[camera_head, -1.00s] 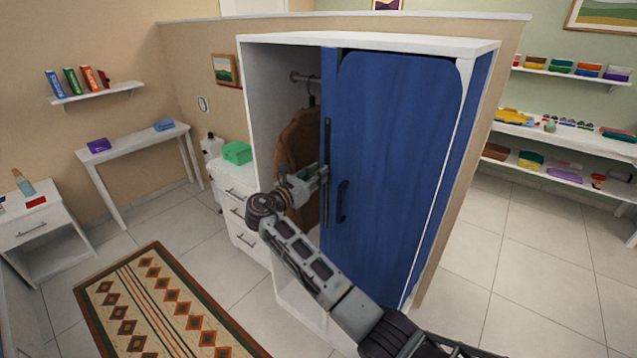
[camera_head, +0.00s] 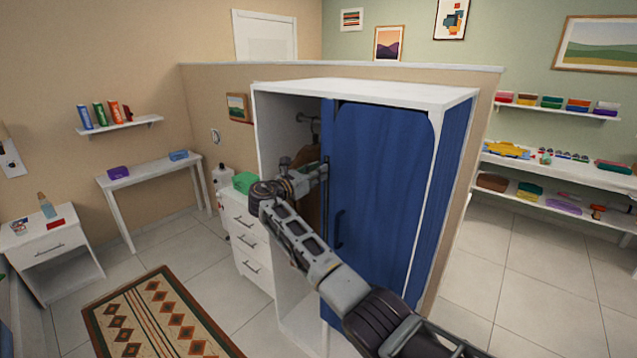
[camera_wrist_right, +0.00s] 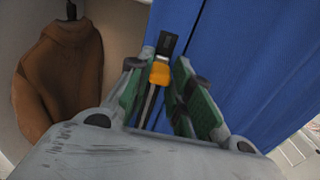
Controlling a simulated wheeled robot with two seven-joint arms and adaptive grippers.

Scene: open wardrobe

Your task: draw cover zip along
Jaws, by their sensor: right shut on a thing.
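The blue cover (camera_head: 385,190) hangs over the right part of the white wardrobe's front, and the left part is open. My right gripper (camera_head: 321,170) is at the cover's left edge, above the dark handle (camera_head: 340,230). In the right wrist view, my right gripper (camera_wrist_right: 158,76) is shut on an orange zip pull (camera_wrist_right: 160,73) with a dark top, beside the blue cover (camera_wrist_right: 235,60). My left gripper is out of view.
A brown jacket (camera_wrist_right: 62,75) hangs inside the wardrobe (camera_head: 370,90), left of the gripper. White drawers (camera_head: 250,240) with a green box (camera_head: 243,181) stand left of the wardrobe. A patterned rug (camera_head: 160,318) lies on the floor at front left.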

